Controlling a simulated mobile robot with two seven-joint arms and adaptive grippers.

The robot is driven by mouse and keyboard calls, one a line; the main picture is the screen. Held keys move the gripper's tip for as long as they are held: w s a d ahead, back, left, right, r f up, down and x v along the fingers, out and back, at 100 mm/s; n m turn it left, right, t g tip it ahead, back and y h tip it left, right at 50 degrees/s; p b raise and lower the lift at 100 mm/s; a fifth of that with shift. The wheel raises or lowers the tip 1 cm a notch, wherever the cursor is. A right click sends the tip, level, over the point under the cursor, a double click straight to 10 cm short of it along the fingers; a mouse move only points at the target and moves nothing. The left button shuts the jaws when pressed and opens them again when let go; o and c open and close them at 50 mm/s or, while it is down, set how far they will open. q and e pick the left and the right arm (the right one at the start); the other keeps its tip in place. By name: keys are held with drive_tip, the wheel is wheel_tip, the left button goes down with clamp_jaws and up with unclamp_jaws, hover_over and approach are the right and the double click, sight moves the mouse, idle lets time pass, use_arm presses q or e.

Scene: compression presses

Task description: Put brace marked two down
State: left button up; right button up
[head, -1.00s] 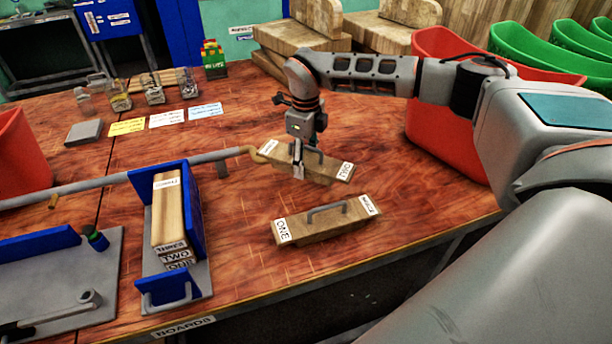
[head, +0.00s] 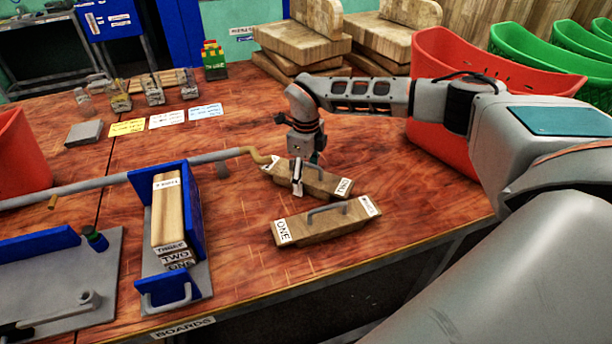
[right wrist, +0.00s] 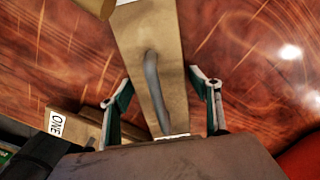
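The wooden brace marked TWO (head: 325,187) rests on the table, its label at the right end. It also shows in the right wrist view (right wrist: 168,50) with its grey bar handle (right wrist: 153,85). My right gripper (head: 297,180) is over this brace. In the right wrist view its two fingers (right wrist: 160,82) stand wide apart, one on each side of the brace, with the handle between them and touching neither. My left gripper is not in view.
The brace marked ONE (head: 345,224) lies just in front. A blue press holds a stack of boards (head: 168,215) at left, with a long grey lever (head: 130,178) reaching toward brace two. A red bin (head: 440,135) stands behind the right arm. Table right of the braces is clear.

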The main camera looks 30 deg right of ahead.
drive_tip(key=shift+r, duration=0.1)
wheel_tip(320, 180, up, 12)
drive_tip(key=shift+r, duration=0.1)
idle(0.6)
idle(0.5)
